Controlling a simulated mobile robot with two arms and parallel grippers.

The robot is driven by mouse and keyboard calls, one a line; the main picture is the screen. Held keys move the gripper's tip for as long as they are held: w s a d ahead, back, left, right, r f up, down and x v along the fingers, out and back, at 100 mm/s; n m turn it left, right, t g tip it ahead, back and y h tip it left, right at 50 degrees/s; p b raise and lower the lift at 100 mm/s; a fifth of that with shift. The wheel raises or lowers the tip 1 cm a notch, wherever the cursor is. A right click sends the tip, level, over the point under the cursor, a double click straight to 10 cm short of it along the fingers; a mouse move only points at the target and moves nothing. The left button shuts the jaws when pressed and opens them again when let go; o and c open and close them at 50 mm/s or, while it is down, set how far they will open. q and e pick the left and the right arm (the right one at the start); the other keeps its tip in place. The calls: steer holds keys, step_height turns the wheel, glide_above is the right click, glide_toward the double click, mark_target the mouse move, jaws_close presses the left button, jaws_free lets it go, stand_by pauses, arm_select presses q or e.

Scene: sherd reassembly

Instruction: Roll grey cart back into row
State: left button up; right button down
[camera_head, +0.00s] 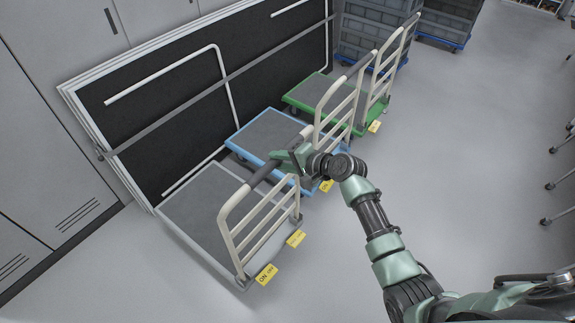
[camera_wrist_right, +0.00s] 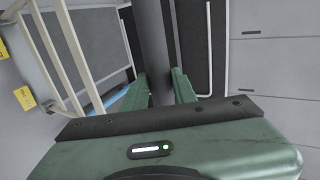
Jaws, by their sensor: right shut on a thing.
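The grey cart (camera_head: 198,207) stands nearest in the head view, at lower left. It has a flat grey deck and a cream rail handle with a dark grip (camera_head: 263,174) along its top. My right gripper (camera_head: 284,162) is shut on the far end of that grip. In the right wrist view the dark grip (camera_wrist_right: 153,45) runs upright between the two green fingers (camera_wrist_right: 163,88). The blue cart (camera_head: 268,132) stands just beyond the grey one, partly hidden by my gripper, and the green cart (camera_head: 320,92) is farther back. My left gripper is out of view.
A black panel with a white frame (camera_head: 90,110) leans behind the carts against grey lockers (camera_head: 40,130). Yellow tags (camera_head: 266,274) show at the carts' handle ends. Grey crates (camera_head: 372,30) are stacked at the back. The floor (camera_head: 470,150) to the right is open.

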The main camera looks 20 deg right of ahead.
steer(key=w+a, duration=0.1)
steer(key=w, duration=0.1)
steer(key=w+a+b, duration=0.1)
steer(key=w+a, duration=0.1)
steer(key=shift+w+a+f, duration=0.1)
steer(key=shift+w+a, duration=0.2)
stand_by(0.3)
steer(key=c, duration=0.8)
jaws_free()
steer(key=shift+c, duration=0.2)
steer(key=p+v, duration=0.8)
steer(key=v, duration=0.2)
